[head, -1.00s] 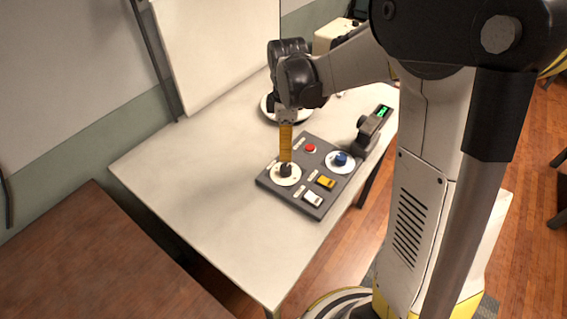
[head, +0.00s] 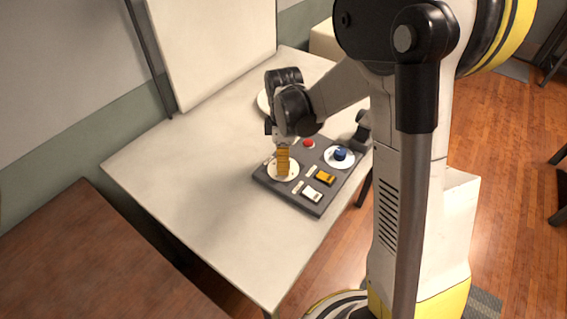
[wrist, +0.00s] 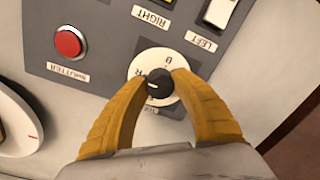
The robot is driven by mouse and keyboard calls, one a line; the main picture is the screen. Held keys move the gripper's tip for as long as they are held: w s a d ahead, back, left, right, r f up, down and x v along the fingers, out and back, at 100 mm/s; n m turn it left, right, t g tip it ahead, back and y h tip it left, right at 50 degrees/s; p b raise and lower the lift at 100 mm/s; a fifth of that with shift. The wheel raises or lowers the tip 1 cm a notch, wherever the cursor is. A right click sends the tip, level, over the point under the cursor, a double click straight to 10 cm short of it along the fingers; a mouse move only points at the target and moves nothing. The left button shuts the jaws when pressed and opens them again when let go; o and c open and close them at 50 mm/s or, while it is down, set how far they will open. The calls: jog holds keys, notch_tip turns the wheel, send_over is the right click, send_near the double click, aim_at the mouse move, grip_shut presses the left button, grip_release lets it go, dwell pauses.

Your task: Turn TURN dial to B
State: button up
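The TURN dial (wrist: 160,83) is a black knob on a round white plate. A small light mark shows on the knob, towards the left in the wrist view. The letter B is printed on the plate above the knob there. The dial's plate also shows at the front left of the grey control panel (head: 316,206) in the head view. My gripper (wrist: 159,80) has its two yellow fingers down on either side of the knob, tips closed against it. In the head view my gripper (head: 283,172) points down and hides the knob.
The panel also bears a red SHUTTER button (wrist: 68,42), a blue knob (head: 341,154) on a white disc, a yellow switch (head: 326,177) and a white switch (head: 312,194). The white table (head: 190,190) is clear left of the panel.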

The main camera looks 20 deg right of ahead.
grip_shut()
jog(key=m, duration=0.3)
jog(key=shift+m, duration=0.4)
jog(key=m, duration=0.4)
jog(key=shift+m, duration=0.3)
jog(key=m, duration=0.4)
jog(key=shift+t, duration=0.3)
jog(key=m, duration=0.5)
jog(key=shift+s, duration=0.1)
jog(key=shift+m, duration=0.3)
